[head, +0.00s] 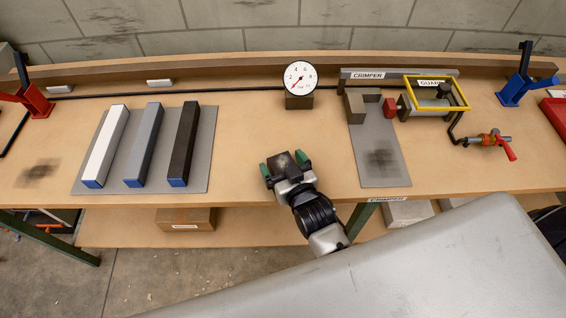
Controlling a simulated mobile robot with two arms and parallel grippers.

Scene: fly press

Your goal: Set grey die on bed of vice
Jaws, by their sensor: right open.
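The grey die (147,145) is a long grey bar with a blue end. It lies on a grey mat (202,180) at the left of the bench, between a white bar (106,146) and a black bar (183,144). The vice is probably the machine labelled CRIMPER at the right, with a dark notched block (355,106), a red jaw piece (390,106) and a grey plate (371,142). I cannot tell exactly which part is its bed. My right gripper (284,162), with green fingers, is open over the front middle of the bench, apart from bars and machine. My left gripper is out of view.
A gauge (299,80) stands at the back middle. Blue (515,83) and red (33,95) lever stands flank the bench. Bare wood lies between the mat and plate.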

